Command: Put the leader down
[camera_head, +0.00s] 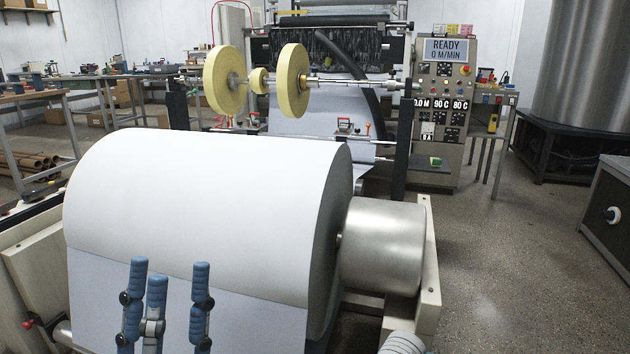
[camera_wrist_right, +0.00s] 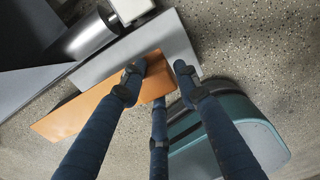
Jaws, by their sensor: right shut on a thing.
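An orange strip, which I take to be the leader (camera_wrist_right: 85,113), shows in the right wrist view, lying slantwise along a pale grey sheet (camera_wrist_right: 172,42). My right gripper (camera_wrist_right: 158,78) has its blue fingers around the strip's right end and is shut on it. The fingers hide part of that end. In the head view the leader cannot be made out and the right gripper is out of sight. My left gripper (camera_head: 168,278) stands in front of the large white paper roll (camera_head: 200,205), fingers apart and nothing seen between them.
A bare metal cylinder (camera_head: 382,245) sticks out from the roll's right side. A teal rounded object (camera_wrist_right: 240,135) lies close to the right gripper. The control panel (camera_head: 442,100) reads READY and 0 M/MIN. Speckled floor (camera_head: 510,270) is clear at the right.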

